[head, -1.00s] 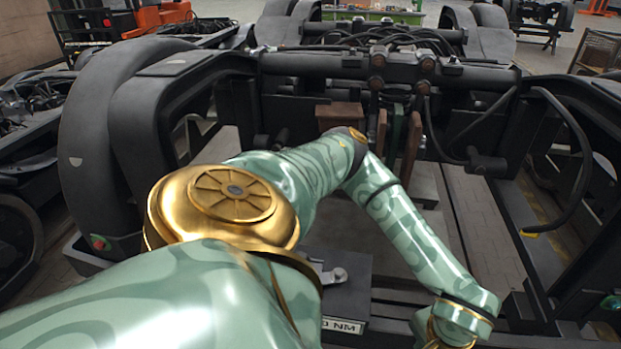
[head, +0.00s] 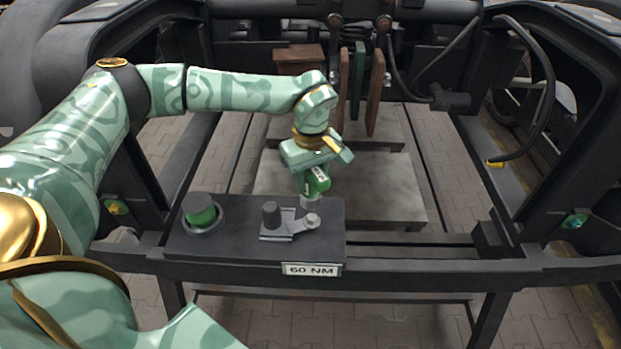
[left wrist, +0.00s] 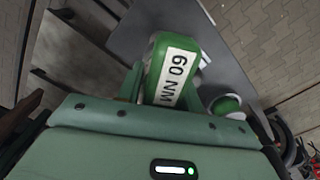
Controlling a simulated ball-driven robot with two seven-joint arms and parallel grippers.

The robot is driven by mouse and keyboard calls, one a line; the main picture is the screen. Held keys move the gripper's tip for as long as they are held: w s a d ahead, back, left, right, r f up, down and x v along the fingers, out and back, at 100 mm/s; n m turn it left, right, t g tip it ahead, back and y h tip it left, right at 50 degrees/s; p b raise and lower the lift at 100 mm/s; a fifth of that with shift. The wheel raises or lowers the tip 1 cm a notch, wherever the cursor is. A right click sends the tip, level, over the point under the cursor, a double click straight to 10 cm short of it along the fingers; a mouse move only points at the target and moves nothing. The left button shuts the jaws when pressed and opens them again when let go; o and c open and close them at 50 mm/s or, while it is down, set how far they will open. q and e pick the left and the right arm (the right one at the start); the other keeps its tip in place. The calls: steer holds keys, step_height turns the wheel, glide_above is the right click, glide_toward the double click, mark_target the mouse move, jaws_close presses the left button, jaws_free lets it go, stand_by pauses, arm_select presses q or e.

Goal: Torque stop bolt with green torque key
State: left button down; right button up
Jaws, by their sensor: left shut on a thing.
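My left gripper (head: 308,168) is shut on the green torque key (head: 317,182), whose grey shaft points down. The key's white "60 NM" label is readable in the left wrist view (left wrist: 172,72). The stop bolt (head: 312,220) has a round pale metal head at the right end of a small metal bracket on the dark block (head: 240,238). The key's lower end is just above or at the bolt head; I cannot tell if they touch. My right gripper is not in view.
A green, dark-topped cylinder (head: 201,211) stands in a round holder on the block's left. A dark knob (head: 271,213) rises beside the bolt. A "60 NM" plate (head: 311,269) is on the front beam. Upright brown plates (head: 374,92) stand behind my gripper.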

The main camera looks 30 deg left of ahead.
mark_target(312, 197)
arm_select(q)
steer(key=shift+d+r+p, duration=0.1)
steer(key=shift+r+p, duration=0.05)
steer(key=shift+p, duration=0.3)
steer(key=shift+f, duration=0.25)
steer(key=shift+f+b, duration=1)
steer(key=shift+f, duration=2.25)
